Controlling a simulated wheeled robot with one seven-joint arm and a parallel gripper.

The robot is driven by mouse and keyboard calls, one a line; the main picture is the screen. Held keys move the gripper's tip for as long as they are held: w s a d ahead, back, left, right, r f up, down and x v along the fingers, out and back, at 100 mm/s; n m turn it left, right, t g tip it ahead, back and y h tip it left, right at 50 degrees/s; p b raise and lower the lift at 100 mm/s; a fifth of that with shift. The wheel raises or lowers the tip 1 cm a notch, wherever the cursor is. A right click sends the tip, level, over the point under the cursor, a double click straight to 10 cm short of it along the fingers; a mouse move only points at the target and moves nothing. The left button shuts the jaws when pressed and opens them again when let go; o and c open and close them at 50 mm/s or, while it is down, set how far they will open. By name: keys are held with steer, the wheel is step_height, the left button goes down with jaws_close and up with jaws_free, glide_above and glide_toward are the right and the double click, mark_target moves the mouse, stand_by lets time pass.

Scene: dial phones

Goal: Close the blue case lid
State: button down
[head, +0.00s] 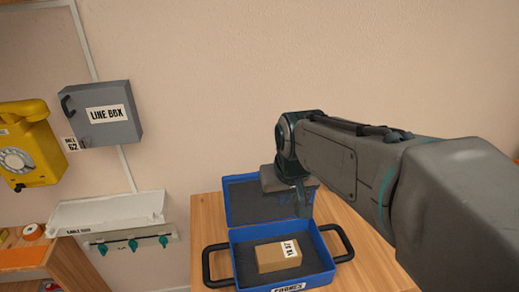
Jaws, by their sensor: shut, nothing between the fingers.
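The blue case (318,280) sits on a wooden table, with black handles at its left and right sides. Its lid (247,203) stands open at the back, dark lining facing out. A brown cardboard box (277,261) with a white label lies inside the case on dark lining. My gripper (302,203) is shut and empty, pointing down at the lid's right part. It hides the lid's upper right corner. I cannot tell whether it touches the lid.
The wooden table (208,212) has bare surface around the case. On the wall at left are a yellow dial phone (32,145), a grey line box (101,115) and a white shelf (110,212) above teal hooks (133,244). An orange tape roll (32,232) lies at the lower left.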

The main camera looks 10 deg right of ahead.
steer(key=shift+t, duration=0.8)
steer(key=w+r, duration=0.1)
steer(key=w, duration=0.4)
steer(key=w+r, duration=0.1)
steer(key=w, duration=0.5)
steer(key=w+r+b, duration=0.1)
steer(key=w, duration=0.4)
steer(key=shift+w+d+r, duration=0.1)
steer(key=shift+w+d, duration=0.05)
steer(key=shift+d, duration=0.2)
step_height(320, 180, down, 8)
steer(key=w+p, duration=0.1)
steer(key=shift+p, duration=0.4)
steer(key=shift+s+b, duration=0.1)
steer(key=shift+b, duration=0.3)
